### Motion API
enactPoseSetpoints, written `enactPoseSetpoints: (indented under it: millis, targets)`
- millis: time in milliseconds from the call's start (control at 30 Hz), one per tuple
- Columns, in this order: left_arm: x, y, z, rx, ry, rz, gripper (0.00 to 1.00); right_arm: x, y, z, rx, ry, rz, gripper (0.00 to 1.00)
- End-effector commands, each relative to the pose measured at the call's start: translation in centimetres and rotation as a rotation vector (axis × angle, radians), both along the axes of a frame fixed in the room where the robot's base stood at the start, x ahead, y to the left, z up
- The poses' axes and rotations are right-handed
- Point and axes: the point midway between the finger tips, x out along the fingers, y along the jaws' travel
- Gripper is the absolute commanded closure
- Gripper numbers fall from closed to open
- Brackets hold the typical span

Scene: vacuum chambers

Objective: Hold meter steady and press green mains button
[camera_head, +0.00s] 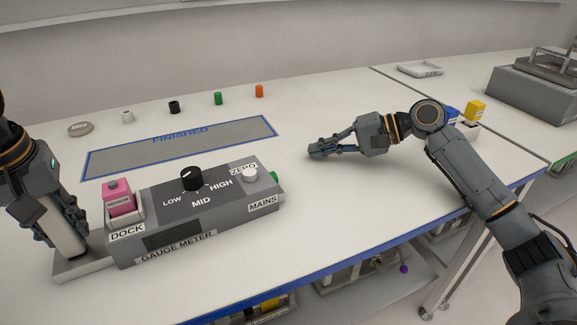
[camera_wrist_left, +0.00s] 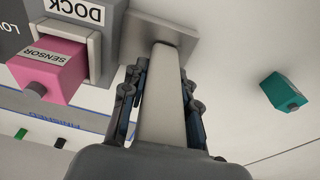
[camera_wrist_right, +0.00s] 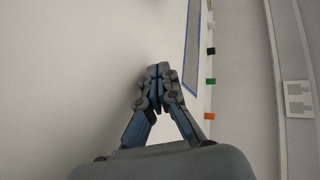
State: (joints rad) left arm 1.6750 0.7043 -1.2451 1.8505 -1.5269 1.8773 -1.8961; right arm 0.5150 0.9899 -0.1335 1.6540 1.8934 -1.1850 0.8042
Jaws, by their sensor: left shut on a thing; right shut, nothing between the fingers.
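The grey gauge meter (camera_head: 190,228) stands on the bench with its black knob (camera_head: 192,178), its white zero knob (camera_head: 250,174) and a pink sensor (camera_head: 119,199) in the dock. The green mains button (camera_head: 274,177) shows partly at the meter's right end, beside the MAINS label. My left gripper (camera_head: 62,228) is shut on the upright light handle (camera_wrist_left: 163,105) that rises from the plate at the meter's left end. My right gripper (camera_head: 318,152) is shut and empty above the bench, right of the mains button and apart from it; it shows closed in the right wrist view (camera_wrist_right: 158,72).
A blue-edged FINISHED area (camera_head: 180,146) lies empty behind the meter, with several small coloured pieces (camera_head: 218,98) beyond it. A teal block (camera_wrist_left: 283,92) lies on the left wrist view's right side. Bench space between the meter and my right gripper is clear.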

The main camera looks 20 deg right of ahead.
Motion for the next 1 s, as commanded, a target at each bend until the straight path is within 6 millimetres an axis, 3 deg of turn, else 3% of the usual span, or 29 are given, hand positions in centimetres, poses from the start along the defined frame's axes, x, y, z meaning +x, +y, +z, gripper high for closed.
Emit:
enactPoseSetpoints:
  millis: [100, 300, 500, 700, 1000]
  targets:
    - [0.0, 0.2, -0.4, 0.007, 0.006, 0.005, 1.0, 0.2, -0.6, 0.8, 0.109, 0.29, -0.019, 1.0]
    - [0.0, 0.2, -0.4, 0.007, 0.006, 0.005, 1.0, -1.1, -1.5, 2.8, 0.22, 0.787, -0.052, 1.0]
    - [0.0, 0.2, -0.4, 0.008, 0.006, 0.006, 1.0, -2.8, -2.6, 5.2, 0.237, 1.143, -0.098, 1.0]
    - [0.0, 0.2, -0.4, 0.008, 0.006, 0.006, 1.0, -3.8, -3.2, 6.3, 0.226, 1.296, -0.124, 1.0]
    - [0.1, 0.2, -0.4, 0.008, 0.005, 0.007, 1.0, -4.0, -3.2, 6.4, 0.225, 1.311, -0.128, 1.0]
